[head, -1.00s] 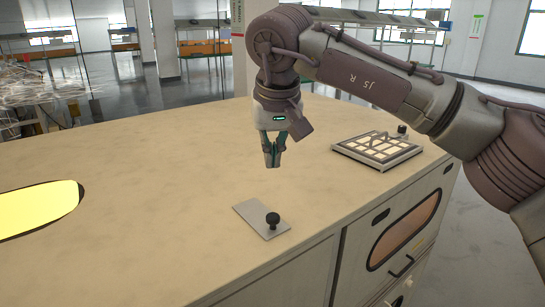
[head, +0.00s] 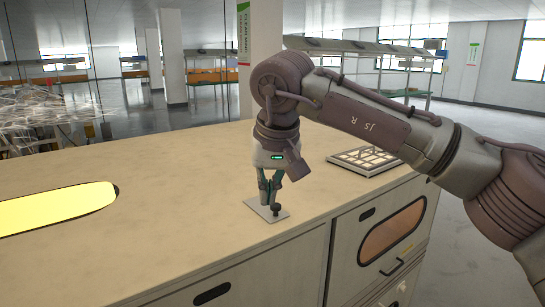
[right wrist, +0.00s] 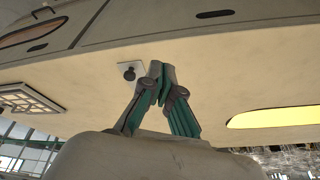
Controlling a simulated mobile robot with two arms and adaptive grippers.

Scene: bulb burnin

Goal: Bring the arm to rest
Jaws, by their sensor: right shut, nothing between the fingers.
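My right gripper (head: 268,202) is shut and empty, pointing down over the bench. In the head view its fingertips overlap a small grey plate (head: 251,204) with a black knob (head: 276,209) at the bench's front edge. In the right wrist view my right gripper (right wrist: 160,78) shows its closed fingertips, with the plate (right wrist: 124,66) and knob (right wrist: 129,74) to their left, apart from them. The height of the fingertips above the bench is hard to tell. My left gripper is not in view.
The pale bench top (head: 170,210) is mostly clear. A framed grid tray (head: 340,158) lies at the right, partly behind my right arm. A glowing yellow panel (head: 60,208) is at the left. Below are cabinet fronts with a handle (head: 392,266).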

